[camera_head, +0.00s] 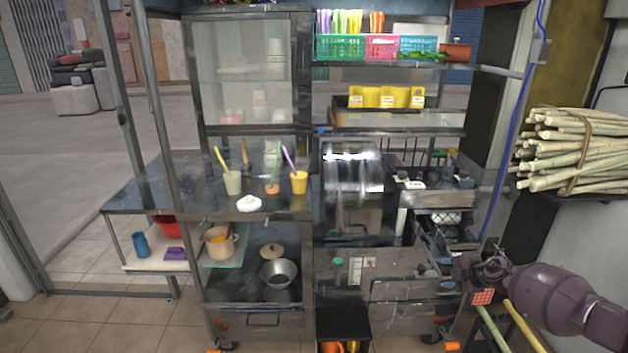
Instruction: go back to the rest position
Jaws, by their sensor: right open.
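My right arm comes in from the lower right in the head view. Its gripper (482,268) is open, in front of the right side of the press stand (400,290). I see nothing held in it, though the jaws are small and dark here. My left gripper is not in view. The metal sugarcane press (352,195) stands in the middle of the stall.
A bundle of sugarcane (572,150) lies on a shelf at the right. Loose canes (522,325) stand below my right arm. Cups with straws, including a yellow cup (299,182), stand on the left counter (180,190). Tiled floor (90,325) is clear at the lower left.

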